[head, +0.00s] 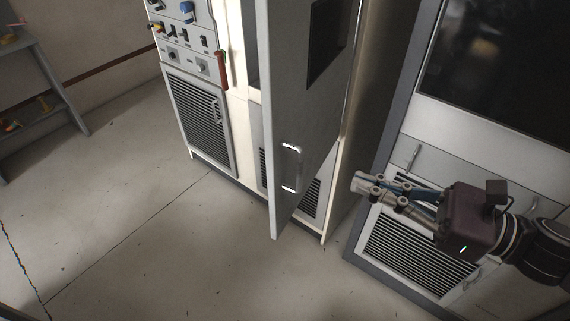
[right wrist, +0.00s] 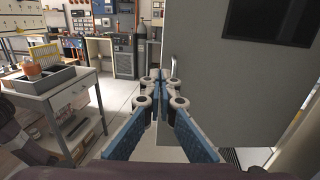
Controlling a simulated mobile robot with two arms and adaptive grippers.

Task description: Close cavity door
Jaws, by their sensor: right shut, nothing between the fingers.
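The cavity door (head: 312,130) is a tall grey panel with a dark window, swung open from its cabinet in the head view. Its silver handle (head: 291,167) is on the face turned toward my right arm. My right gripper (head: 357,183) is shut and empty, to the right of the handle and apart from it in that view. In the right wrist view the shut fingertips (right wrist: 154,75) point ahead, with the door panel (right wrist: 245,85) filling the right side and the handle (right wrist: 173,68) just beyond the fingers. My left gripper is not in view.
A second cabinet (head: 480,135) with a dark window and vent stands behind my right arm. A control panel (head: 186,38) is left of the door. Open floor (head: 140,230) lies in front. A grey cart (right wrist: 55,90) stands left in the right wrist view.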

